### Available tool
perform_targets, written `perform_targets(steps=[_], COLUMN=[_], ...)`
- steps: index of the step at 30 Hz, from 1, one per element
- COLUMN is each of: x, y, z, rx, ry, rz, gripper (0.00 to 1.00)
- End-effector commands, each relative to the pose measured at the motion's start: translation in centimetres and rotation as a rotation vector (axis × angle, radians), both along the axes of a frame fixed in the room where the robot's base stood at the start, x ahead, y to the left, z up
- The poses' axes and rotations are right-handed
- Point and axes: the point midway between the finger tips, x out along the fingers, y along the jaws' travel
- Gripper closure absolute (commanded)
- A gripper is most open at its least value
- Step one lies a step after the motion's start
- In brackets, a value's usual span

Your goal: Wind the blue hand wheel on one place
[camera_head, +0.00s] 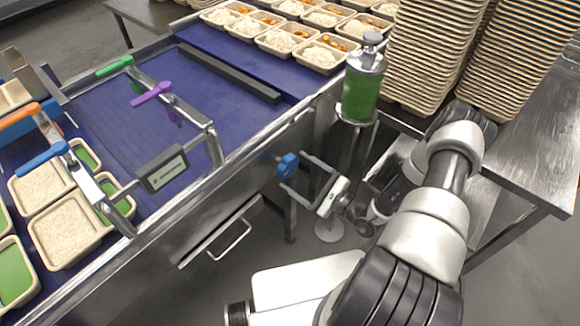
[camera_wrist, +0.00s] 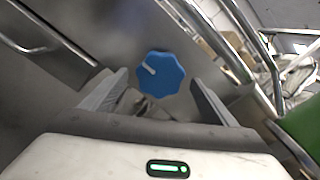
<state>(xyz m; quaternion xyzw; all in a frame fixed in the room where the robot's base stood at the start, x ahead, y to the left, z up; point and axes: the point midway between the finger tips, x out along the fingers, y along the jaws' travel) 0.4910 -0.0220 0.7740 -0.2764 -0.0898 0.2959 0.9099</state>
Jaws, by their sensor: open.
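The blue hand wheel (camera_head: 287,165) is a lobed knob on the side of the conveyor frame in the head view. In the wrist view the blue hand wheel (camera_wrist: 161,72) faces me, with a white pointer mark toward its upper left. My gripper (camera_head: 299,175) is open, its two fingers reaching toward the wheel. In the wrist view my gripper (camera_wrist: 152,94) has one finger on each side below the wheel, with nothing between them. The wheel appears beyond the fingertips; the head view does not clearly show whether they touch it.
A green-filled dispenser (camera_head: 362,88) stands behind my gripper, beside the conveyor (camera_head: 230,75). A drawer handle (camera_head: 230,240) is on the conveyor's side, left of my arm. Stacked trays (camera_head: 435,50) stand on a metal table (camera_head: 530,150) at the right.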

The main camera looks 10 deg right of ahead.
Motion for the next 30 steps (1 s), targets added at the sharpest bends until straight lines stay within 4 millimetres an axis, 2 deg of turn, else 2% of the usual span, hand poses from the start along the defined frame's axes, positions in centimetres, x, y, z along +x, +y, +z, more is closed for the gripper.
perform_targets(steps=[6, 18, 25, 30], x=[2.3, 2.9, 2.9, 2.9], y=[1.7, 2.1, 2.1, 2.1], z=[0.0, 0.0, 0.0, 0.0], rx=[0.001, 0.0, 0.0, 0.004], ry=[0.0, 0.0, 0.0, 0.003], rz=[0.001, 0.0, 0.0, 0.0], gripper=[0.2, 0.2, 0.58, 0.61])
